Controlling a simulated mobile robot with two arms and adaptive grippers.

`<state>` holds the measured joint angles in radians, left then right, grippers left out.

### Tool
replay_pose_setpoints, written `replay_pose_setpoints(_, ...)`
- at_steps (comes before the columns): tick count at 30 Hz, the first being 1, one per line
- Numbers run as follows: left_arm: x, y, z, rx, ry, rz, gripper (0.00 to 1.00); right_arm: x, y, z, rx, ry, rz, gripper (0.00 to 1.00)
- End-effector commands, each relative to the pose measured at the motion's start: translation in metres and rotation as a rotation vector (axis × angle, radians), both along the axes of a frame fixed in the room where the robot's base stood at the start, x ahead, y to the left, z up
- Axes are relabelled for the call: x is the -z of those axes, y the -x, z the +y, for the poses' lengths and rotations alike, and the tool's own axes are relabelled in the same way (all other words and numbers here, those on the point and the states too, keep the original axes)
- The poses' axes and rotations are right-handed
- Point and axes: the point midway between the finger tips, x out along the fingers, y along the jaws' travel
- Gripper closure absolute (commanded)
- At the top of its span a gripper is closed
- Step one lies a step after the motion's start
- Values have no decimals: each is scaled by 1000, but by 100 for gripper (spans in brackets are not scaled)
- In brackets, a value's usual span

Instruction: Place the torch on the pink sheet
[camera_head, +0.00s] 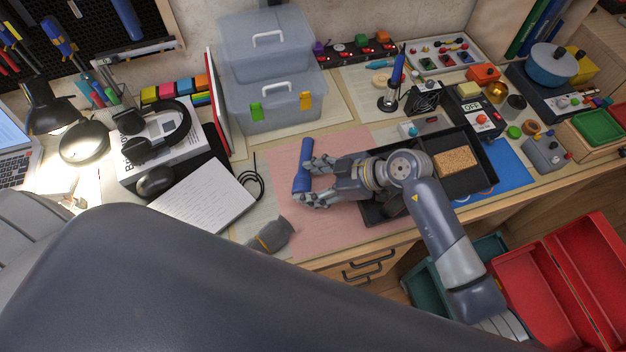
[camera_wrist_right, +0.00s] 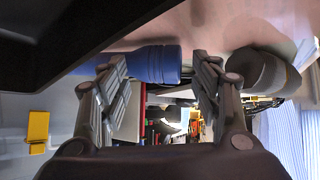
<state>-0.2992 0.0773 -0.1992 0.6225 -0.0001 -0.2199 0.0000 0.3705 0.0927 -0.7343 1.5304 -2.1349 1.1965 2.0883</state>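The torch (camera_head: 302,170) is a blue cylinder with a wider head, at the left part of the pink sheet (camera_head: 345,228) in the head view. My right gripper (camera_head: 306,180) is low over the sheet with its fingers spread, pointing left at the torch. In the right wrist view the torch (camera_wrist_right: 155,64) lies across, just beyond the fingertips (camera_wrist_right: 158,65). The left finger overlaps it; a small gap shows before the right finger. I cannot tell whether a finger touches it. My left arm fills the foreground, and its gripper is out of view.
A grey object with a yellow band (camera_head: 270,236) lies at the sheet's lower left. A black tray (camera_head: 483,160) with a cork-coloured block (camera_head: 456,160) is under and right of my right arm. A notebook (camera_head: 205,200) and black cable (camera_head: 254,180) lie left. Clear bins (camera_head: 270,100) stand behind.

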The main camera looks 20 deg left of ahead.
Motion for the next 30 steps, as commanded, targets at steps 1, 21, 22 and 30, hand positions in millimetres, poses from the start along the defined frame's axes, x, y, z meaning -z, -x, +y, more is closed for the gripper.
replay_pose_setpoints(1, 0, 0, 0, 0, 0, 0, 100, 0, 0, 0, 0, 0, 0, 42)
replay_pose_setpoints(21, 1, 2, 2, 2, -3, 3, 100, -65, -5, -76, 0, 2, -3, 42)
replay_pose_setpoints(22, 1, 2, 2, 2, -3, 3, 100, -68, -5, -79, 1, 1, -2, 42)
replay_pose_setpoints(30, 2, 2, 2, 2, -3, 3, 100, -80, -5, -92, 0, 1, 0, 42)
